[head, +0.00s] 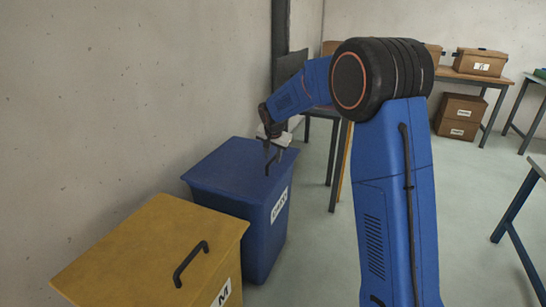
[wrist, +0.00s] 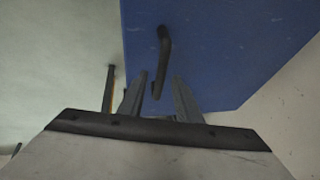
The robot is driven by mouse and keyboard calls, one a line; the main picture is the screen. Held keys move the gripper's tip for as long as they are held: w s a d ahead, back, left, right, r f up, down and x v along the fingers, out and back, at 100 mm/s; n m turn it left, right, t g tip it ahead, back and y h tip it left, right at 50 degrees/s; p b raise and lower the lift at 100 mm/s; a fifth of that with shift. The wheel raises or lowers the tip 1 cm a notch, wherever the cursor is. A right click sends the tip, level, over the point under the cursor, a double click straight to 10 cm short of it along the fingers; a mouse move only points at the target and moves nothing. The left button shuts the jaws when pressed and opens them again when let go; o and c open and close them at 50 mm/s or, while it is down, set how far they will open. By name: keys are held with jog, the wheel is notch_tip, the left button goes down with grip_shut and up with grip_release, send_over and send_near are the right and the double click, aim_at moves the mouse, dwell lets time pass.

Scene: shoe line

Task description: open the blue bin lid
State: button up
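The blue bin (head: 255,230) stands against the wall at the left, with its flat blue lid (head: 225,165) shut. The lid also fills the upper right of the wrist view (wrist: 225,45). Its black bar handle (wrist: 164,50) is near the lid's edge; in the head view the gripper partly hides it. My gripper (wrist: 160,76) is open, its two grey fingers pointing at the lid. It also shows small in the head view, just above the handle (head: 274,150). In the wrist view the handle's lower end lies between the fingers; I cannot tell whether they touch it.
A yellow bin (head: 150,255) with a black handle stands close in front of the blue bin. The concrete wall (head: 120,90) is close on the left. A dark chair or table (head: 320,150) stands behind. Tables with brown boxes (head: 480,62) are at the back right. Floor (head: 470,200) is clear at right.

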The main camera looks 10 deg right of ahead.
jog(key=shift+f, duration=0.1)
grip_shut()
